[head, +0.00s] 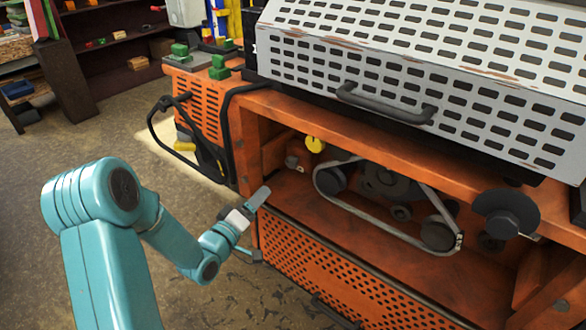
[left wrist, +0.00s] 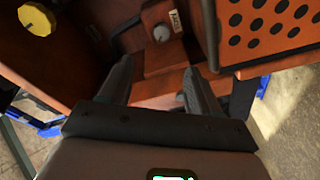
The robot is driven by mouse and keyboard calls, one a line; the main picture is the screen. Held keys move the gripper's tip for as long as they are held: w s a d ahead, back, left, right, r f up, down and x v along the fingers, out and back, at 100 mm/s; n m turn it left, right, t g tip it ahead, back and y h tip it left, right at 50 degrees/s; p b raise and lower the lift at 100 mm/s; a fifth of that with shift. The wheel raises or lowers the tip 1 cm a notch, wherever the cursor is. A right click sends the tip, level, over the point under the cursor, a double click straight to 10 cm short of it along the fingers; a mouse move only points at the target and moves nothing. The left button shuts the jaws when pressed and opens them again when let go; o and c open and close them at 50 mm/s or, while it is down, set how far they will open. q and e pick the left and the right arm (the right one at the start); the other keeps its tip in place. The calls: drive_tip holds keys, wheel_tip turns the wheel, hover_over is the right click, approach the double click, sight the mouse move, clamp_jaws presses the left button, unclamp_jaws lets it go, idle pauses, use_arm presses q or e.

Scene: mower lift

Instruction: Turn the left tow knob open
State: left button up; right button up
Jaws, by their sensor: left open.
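A small grey knob (head: 291,162) sits on an orange block at the left inside the open orange machine bay. The left wrist view shows this knob (left wrist: 162,33) beside a pale label, ahead between the fingers. I cannot read the label or the knob's turn. A yellow knob (head: 315,144) is right of it in the head view and at the upper left in the left wrist view (left wrist: 35,18). My left gripper (head: 253,227) is open and empty at the bay's left front edge, short of the grey knob; its fingers (left wrist: 155,88) are apart. My right gripper is out of view.
A belt (head: 385,228) runs around pulleys right of the knobs. A raised grey perforated cover (head: 420,70) with a dark handle overhangs the bay. A perforated orange panel (head: 340,285) lies below. An orange cabinet (head: 200,105) with a black hose stands left; floor is open there.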

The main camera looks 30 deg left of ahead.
sight(290, 164)
use_arm(q)
drive_tip(key=w, duration=0.5)
drive_tip(key=w+a, duration=0.1)
drive_tip(key=w, duration=0.4)
drive_tip(key=w+p, duration=0.1)
drive_tip(key=w, duration=0.5)
drive_tip(key=shift+w+a, duration=0.1)
drive_tip(key=shift+a, duration=0.05)
drive_tip(key=c, duration=1)
